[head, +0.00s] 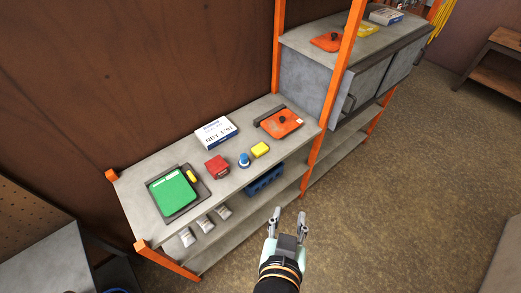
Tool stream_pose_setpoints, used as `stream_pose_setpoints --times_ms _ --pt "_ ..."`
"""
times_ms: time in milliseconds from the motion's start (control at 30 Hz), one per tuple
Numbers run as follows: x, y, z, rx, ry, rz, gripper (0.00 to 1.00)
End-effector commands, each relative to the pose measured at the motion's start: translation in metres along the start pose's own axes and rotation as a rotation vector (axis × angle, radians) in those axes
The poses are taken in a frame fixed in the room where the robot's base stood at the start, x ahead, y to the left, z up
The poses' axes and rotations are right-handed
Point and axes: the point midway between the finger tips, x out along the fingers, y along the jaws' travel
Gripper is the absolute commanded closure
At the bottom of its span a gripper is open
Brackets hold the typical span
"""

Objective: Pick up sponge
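A small yellow block (260,149), which looks like the sponge, lies on the grey top of the shelf unit (147,166), right of a blue round object. My gripper (289,214) is in the lower middle of the head view. Its two fingers are apart with nothing visible between them. It is in front of the shelf unit and apart from the yellow block, lower in the picture. The yellow block is not covered by anything.
Near the yellow block are a blue round object (244,160), a red box (217,167), a white box (216,133) and an orange item (281,123). A green item (173,192) lies at left. Orange posts (318,152) bound the shelves. Open floor (400,200) is at right.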

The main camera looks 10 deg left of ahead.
Motion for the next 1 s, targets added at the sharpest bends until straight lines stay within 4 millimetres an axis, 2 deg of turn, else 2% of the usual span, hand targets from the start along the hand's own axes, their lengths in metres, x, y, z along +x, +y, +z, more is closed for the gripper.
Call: stream_pose_setpoints --times_ms 267,600,900,1000 --pt "0.0000 0.0000 0.0000 0.000 0.000 0.000 0.58" --pt "0.0000 0.0000 0.0000 0.000 0.000 0.000 0.02" --pt "0.0001 0.0000 0.0001 0.000 0.000 0.000 0.00" --pt "0.0062 0.0046 0.0047 0.003 -0.013 0.009 0.00"
